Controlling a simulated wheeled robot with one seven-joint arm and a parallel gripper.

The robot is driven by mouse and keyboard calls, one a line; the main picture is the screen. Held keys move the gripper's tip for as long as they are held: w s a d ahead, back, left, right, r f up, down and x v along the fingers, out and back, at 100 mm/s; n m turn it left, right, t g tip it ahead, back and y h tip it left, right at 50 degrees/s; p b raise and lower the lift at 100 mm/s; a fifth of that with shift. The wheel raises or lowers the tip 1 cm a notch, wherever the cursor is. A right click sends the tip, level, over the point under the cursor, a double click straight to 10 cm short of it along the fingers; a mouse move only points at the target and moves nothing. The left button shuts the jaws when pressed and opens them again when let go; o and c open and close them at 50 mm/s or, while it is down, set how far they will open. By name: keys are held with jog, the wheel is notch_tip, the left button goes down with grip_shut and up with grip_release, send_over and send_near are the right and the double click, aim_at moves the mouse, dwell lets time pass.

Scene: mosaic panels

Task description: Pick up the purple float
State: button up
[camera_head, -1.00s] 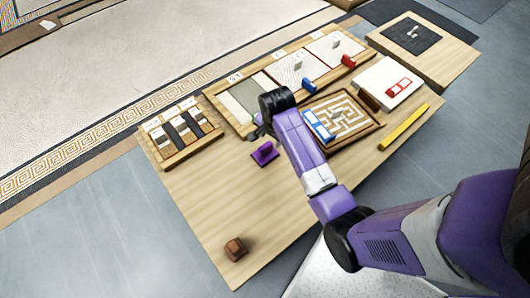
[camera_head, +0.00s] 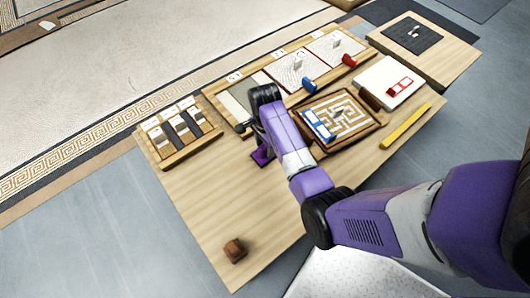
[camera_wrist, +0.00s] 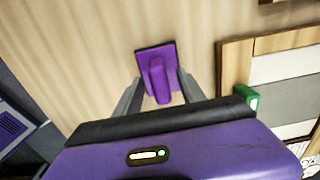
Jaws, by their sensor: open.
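The purple float (camera_head: 262,155) lies on the wooden table, partly hidden behind my arm in the head view. In the wrist view the float (camera_wrist: 157,68) shows as a flat purple plate with a raised purple handle. My gripper (camera_wrist: 154,90) is open in the wrist view, with one finger on each side of the float's handle. I cannot tell how high the fingers are above the plate. In the head view my gripper (camera_head: 247,128) is dark and sits close to the float, its fingertips hard to make out.
A wooden rack (camera_head: 178,133) stands left of the float. A long framed tray of panels (camera_head: 209,90) lies behind it, with blue and red floats. A maze-like board (camera_head: 371,137) and a yellow bar (camera_head: 405,127) lie to the right. A brown block (camera_head: 235,250) sits near the front; table around it is clear.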

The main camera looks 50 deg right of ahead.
jog(key=shift+f, duration=0.1)
grip_shut()
dwell(0.4)
notch_tip(320, 180, up, 20)
jog(key=p, duration=0.7)
